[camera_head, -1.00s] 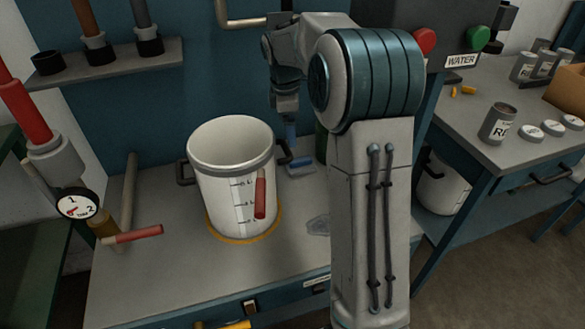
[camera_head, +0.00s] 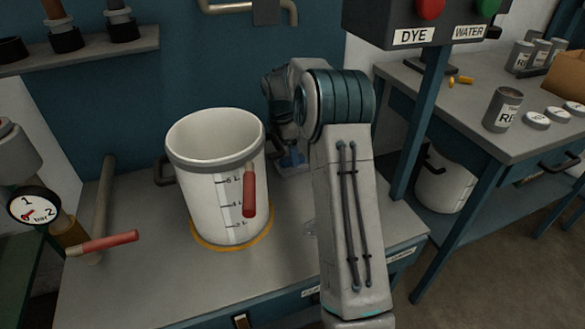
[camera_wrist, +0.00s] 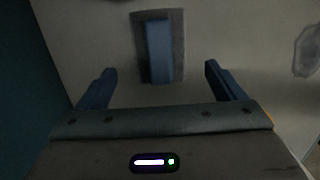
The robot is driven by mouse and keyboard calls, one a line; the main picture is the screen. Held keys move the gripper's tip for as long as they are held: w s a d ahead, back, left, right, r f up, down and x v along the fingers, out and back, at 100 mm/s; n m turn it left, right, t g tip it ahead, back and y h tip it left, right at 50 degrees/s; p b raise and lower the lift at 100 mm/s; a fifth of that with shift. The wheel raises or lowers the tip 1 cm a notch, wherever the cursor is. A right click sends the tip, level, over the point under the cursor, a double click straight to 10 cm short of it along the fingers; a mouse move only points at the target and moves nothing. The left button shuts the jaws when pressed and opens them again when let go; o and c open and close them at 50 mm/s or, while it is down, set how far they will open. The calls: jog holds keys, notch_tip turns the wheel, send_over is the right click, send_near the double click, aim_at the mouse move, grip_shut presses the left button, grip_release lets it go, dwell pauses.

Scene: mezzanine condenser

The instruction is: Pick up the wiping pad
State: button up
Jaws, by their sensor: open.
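The wiping pad (camera_wrist: 176,30) shows in the wrist view as a grey rectangle with a long blue grip along its middle, lying flat on the grey bench top. My gripper (camera_wrist: 158,72) is open and empty. Its two blue fingers stand either side of the pad's near end in the picture, with no contact visible. The height of the fingers above the bench is hard to judge. In the head view my arm hides most of this spot; a small blue patch shows beside my wrist, and I cannot tell whether it is pad or finger.
The back wall panel (camera_head: 225,75) is right behind. A clear puddle-like patch (camera_wrist: 307,52) lies right of the pad. A pressure gauge (camera_head: 34,206) and red-handled valve (camera_head: 108,243) are at left.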

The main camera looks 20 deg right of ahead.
jog(key=f+b, duration=0.1)
jog(key=d+f, duration=0.1)
jog(key=f, duration=0.1)
jog(key=f+b, duration=0.1)
jog(key=f, duration=0.1)
jog(key=shift+d+f+b, duration=0.15)
jog(key=shift+d+b, duration=0.15)
jog(key=c, duration=1.1)
